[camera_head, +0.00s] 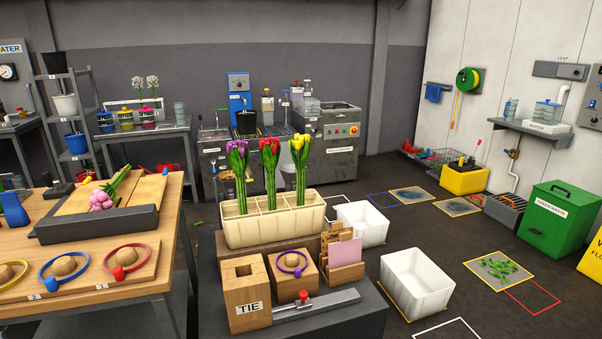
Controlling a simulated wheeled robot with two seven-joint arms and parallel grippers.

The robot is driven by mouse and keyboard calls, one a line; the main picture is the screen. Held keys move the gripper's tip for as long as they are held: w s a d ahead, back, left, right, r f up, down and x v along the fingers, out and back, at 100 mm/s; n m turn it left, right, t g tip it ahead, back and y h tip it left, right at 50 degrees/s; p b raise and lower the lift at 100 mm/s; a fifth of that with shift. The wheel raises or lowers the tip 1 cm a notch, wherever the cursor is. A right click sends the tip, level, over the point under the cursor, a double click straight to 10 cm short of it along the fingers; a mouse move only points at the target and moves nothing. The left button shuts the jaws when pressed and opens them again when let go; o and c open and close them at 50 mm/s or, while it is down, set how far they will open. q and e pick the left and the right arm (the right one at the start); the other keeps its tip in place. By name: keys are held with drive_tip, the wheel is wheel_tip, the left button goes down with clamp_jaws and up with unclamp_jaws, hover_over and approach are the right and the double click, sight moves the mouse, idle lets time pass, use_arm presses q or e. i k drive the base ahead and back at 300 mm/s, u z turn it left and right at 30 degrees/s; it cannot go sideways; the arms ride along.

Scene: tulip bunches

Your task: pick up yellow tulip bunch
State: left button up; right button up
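The yellow tulip bunch (299,150) stands upright at the right end of a cream divided planter box (244,234). Its yellow heads are at the top, with green stems and leaves below. A red tulip bunch (269,158) stands to its left in the middle of the box, and a purple tulip bunch (237,160) stands further left. The stem bottoms are hidden inside the box. Neither of my grippers shows in the head view.
The box stands on a dark bench with a wooden TIE block (246,292), a purple ring holder (291,270) and a card holder (344,258) in front. White bins (416,283) stand on the floor to the right. A wooden table (160,225) with pink flowers is at the left.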

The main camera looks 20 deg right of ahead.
sight(300, 159)
drive_tip(key=z, duration=0.7)
drive_tip(key=i, duration=1.2)
drive_tip(key=u, duration=0.55)
drive_tip(key=i, duration=0.45)
drive_tip(key=u, duration=0.6)
